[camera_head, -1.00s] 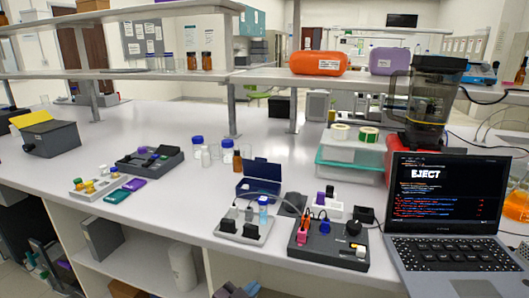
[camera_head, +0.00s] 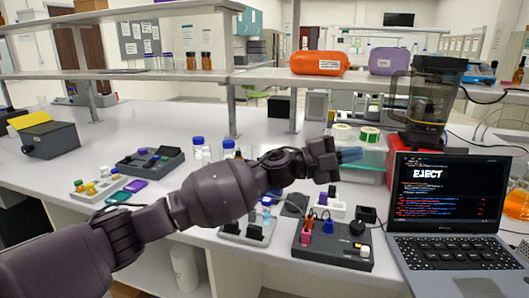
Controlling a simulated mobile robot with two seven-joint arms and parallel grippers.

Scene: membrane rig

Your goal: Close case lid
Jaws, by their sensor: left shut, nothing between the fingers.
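The dark blue case, which stood with its lid raised in the earlier view, is now hidden behind my left arm. I cannot see how its lid stands. My left gripper (camera_head: 351,155) is shut and empty. The left arm reaches in from the lower left across the middle of the bench. My right gripper is not in view.
A dark control box (camera_head: 331,246) with a knob and coloured plugs sits below the gripper. A laptop (camera_head: 448,208) showing "EJECT" stands right. A dark tray (camera_head: 150,161) and a small vial rack (camera_head: 97,186) are left.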

